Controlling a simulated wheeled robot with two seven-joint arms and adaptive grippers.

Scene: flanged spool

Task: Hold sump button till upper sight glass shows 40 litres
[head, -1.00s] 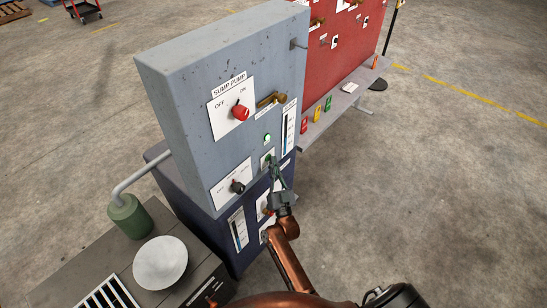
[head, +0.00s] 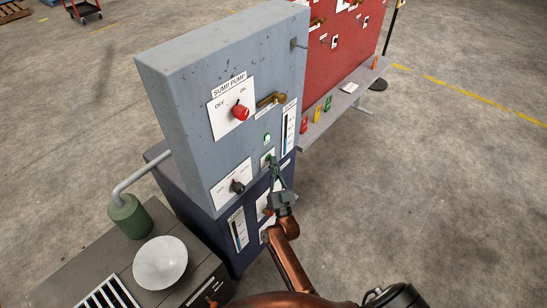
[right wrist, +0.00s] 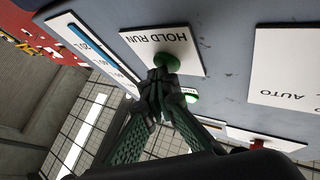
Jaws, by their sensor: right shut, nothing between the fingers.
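My right gripper (right wrist: 160,80) is shut and empty, with its fingertips at the green HOLD RUN button (right wrist: 168,62). They look to be touching it, but how far it is pressed I cannot tell. In the head view my right gripper (head: 272,166) reaches up to the grey panel from below and partly covers the button. The upper sight glass (head: 289,130) is a tall strip right of the button; it also shows in the right wrist view (right wrist: 92,48), upside down, with a blue column. Its exact level is too small to read. My left gripper is out of view.
A lit green lamp (head: 267,138) sits above the button. A red sump pump knob (head: 240,112), a black knob (head: 238,187) and a brass lever (head: 271,99) stick out of the panel. A lower sight glass (head: 239,231) is on the dark cabinet. Open floor lies to the right.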

